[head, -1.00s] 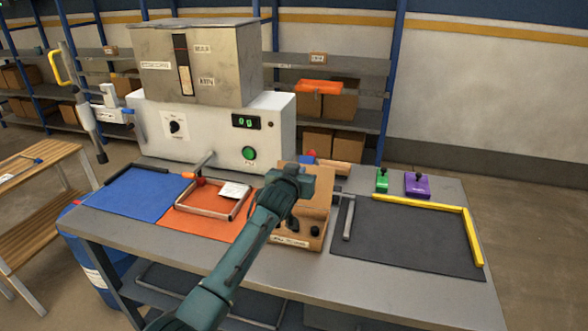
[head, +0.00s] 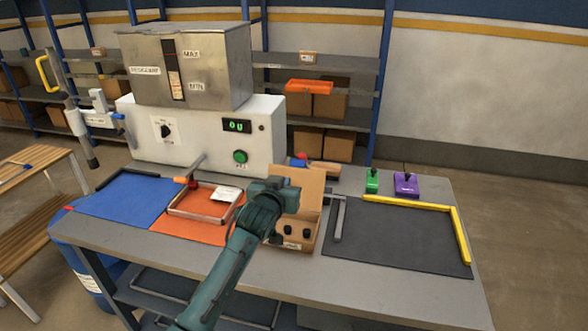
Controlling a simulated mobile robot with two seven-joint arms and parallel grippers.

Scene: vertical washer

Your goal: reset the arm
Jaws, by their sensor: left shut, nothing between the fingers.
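My left arm reaches in from the bottom of the head view. Its left gripper (head: 277,232) hangs at the front of an open cardboard box (head: 310,186) on the table, partly covering it. The fingers are small and dark, shut, with nothing seen between them. I cannot tell whether they touch the box. My right gripper is not in view.
The grey table (head: 290,272) carries a blue mat (head: 125,197), an orange mat (head: 190,228) with a metal frame, and a dark mat (head: 400,238) edged by a yellow bar (head: 460,235). The washer (head: 200,135) stands behind. Green (head: 372,181) and purple (head: 406,184) blocks sit back right.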

